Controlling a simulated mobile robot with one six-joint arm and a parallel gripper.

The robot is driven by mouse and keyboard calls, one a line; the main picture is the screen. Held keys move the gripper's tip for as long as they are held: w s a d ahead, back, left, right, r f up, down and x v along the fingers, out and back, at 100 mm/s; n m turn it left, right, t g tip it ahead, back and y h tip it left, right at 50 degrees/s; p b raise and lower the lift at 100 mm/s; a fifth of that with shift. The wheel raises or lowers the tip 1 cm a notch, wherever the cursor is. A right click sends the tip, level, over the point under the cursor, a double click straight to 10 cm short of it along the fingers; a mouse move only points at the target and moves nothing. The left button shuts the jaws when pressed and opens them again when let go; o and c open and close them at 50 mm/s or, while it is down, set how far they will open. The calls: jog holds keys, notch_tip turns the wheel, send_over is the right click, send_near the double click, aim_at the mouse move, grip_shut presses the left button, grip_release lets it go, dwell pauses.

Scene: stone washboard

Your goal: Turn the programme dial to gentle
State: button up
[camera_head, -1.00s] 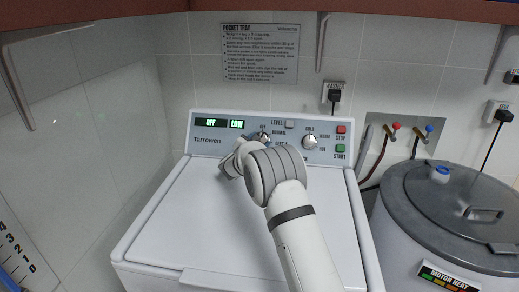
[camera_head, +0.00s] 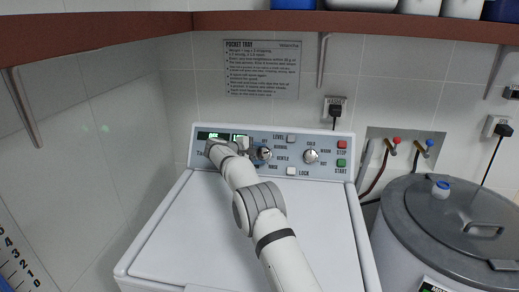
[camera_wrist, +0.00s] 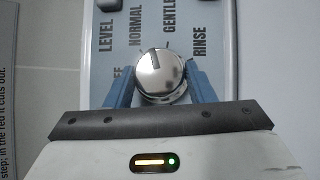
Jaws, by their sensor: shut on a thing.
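The programme dial (camera_wrist: 160,80) is a round silver knob on the washer's control panel. In the wrist view its dark pointer mark points up and slightly left, about between the NORMAL and GENTLE labels. OFF is at its left and RINSE at its right. The blue fingers of my gripper (camera_wrist: 161,88) are shut on the dial, one on each side. In the head view the dial (camera_head: 264,154) sits just right of my wrist, which partly covers the panel's left side.
A second silver knob (camera_head: 311,156) is to the right, with red STOP (camera_head: 342,145) and green START (camera_head: 341,163) buttons beyond it. LEVEL (camera_head: 291,138) and LOCK (camera_head: 291,171) buttons lie between the knobs. A grey-lidded tub (camera_head: 460,215) stands at the right.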

jog(key=m+g+p, duration=0.1)
jog(key=p, duration=0.1)
jog(key=m+p, duration=0.1)
jog(key=p, duration=0.2)
jog(key=shift+w+d+r+m+g+y, duration=0.1)
jog(key=shift+r+m+g+y, duration=0.3)
jog(key=m+p, duration=0.1)
jog(key=p, duration=0.4)
jog(key=shift+r+g, duration=0.15)
jog(key=shift+g, duration=0.15)
jog(key=p, duration=0.2)
jog(key=shift+m+y+p, duration=0.35)
jog(key=shift+m+y, duration=0.05)
jog(key=shift+f+g+p, duration=0.3)
jog(key=shift+f+p, duration=0.15)
jog(key=o, duration=1)
jog(key=shift+d+r, duration=0.1)
jog(key=shift+d, duration=0.05)
